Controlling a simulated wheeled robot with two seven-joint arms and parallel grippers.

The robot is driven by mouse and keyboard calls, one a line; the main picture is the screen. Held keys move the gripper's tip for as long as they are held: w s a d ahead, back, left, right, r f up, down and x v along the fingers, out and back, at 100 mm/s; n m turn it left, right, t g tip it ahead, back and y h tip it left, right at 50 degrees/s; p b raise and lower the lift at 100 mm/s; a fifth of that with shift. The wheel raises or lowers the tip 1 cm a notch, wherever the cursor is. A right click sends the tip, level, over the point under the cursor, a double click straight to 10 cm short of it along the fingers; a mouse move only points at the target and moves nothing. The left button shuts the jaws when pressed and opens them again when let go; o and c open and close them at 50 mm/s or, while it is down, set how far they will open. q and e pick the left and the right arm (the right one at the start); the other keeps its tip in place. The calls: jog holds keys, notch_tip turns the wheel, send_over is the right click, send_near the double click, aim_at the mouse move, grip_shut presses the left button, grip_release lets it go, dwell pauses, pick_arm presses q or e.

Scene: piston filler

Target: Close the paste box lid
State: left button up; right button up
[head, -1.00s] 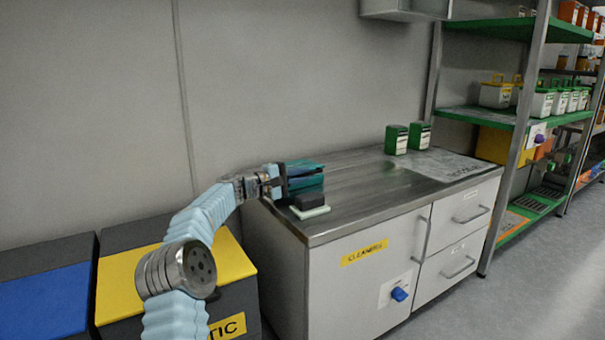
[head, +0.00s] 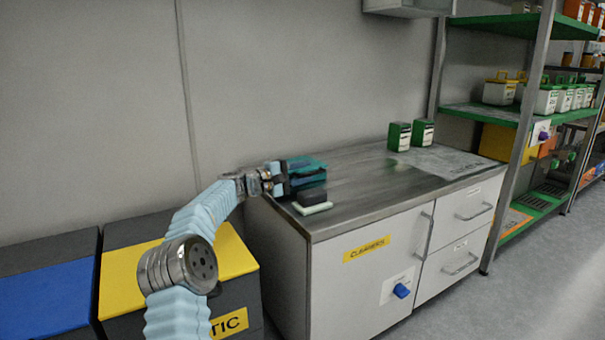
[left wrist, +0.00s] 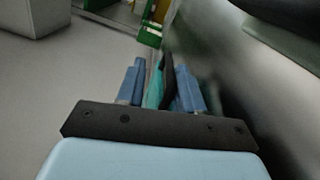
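No box that I can surely name as the paste box shows, and I cannot make out an open lid. My left gripper (head: 278,180) is at the back left of the steel counter, right against a teal item with dark parts (head: 308,172). In the left wrist view, its two blue fingers (left wrist: 160,88) are apart, with a teal strip (left wrist: 153,92) and a dark strip (left wrist: 168,78) between them. Whether they press on these strips is unclear. My right gripper is not in view.
A dark block (head: 312,195) and a pale pad (head: 314,209) lie on the counter (head: 350,190) beside the teal item. Two green-and-white boxes (head: 399,137) stand farther back. Shelves (head: 500,112) hold lidded tubs at right. Yellow-topped and blue-topped bins stand at left.

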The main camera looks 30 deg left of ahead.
pick_arm(q)
jog(key=v, duration=1.3)
jog(key=shift+s, duration=0.25)
jog(key=shift+a, duration=0.2)
